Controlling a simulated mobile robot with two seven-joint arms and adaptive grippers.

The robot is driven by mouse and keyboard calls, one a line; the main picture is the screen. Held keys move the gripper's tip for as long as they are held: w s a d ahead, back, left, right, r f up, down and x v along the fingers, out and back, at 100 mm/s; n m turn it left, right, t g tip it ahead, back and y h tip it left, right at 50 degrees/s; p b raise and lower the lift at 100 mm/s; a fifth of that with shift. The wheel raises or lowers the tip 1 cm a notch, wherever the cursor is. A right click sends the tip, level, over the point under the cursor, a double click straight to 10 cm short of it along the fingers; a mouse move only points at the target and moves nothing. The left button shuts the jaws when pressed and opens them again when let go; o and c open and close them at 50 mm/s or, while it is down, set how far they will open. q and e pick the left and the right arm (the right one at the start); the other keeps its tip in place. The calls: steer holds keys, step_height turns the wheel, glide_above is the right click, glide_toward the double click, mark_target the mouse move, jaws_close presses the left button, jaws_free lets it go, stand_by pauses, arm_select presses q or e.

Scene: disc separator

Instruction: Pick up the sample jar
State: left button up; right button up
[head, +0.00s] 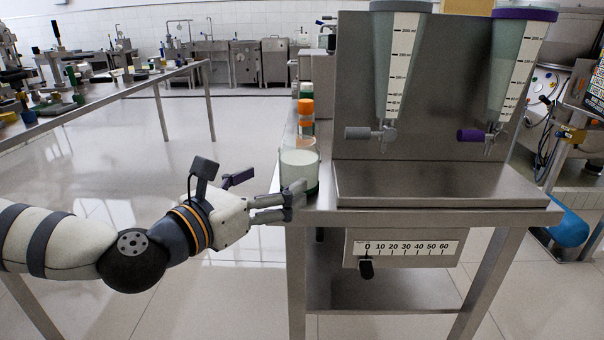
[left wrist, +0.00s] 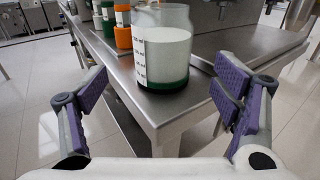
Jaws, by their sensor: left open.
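The sample jar (head: 299,168) is a clear jar with whitish contents and a dark green bottom. It stands upright at the left end of the steel bench (head: 440,214). My left gripper (head: 268,192) is open and empty, just left of the jar in the head view and level with its lower part. In the left wrist view, the jar (left wrist: 163,52) stands ahead, roughly centred between the spread, purple-padded fingers, and apart from them. A measuring scale shows on its left side. My right gripper is in neither view.
Smaller containers with orange (head: 305,107) and green parts stand in a row behind the jar. A steel stand (head: 440,185) holding two graduated funnels (head: 400,60) rises to its right. The bench edge is close to my gripper.

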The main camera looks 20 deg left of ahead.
mark_target(299, 170)
arm_select(q)
steer(key=x, duration=0.7)
steer(key=shift+w+d+f, duration=0.15)
steer(key=shift+w+d, duration=0.1)
steer(key=shift+w, duration=0.1)
jaws_close()
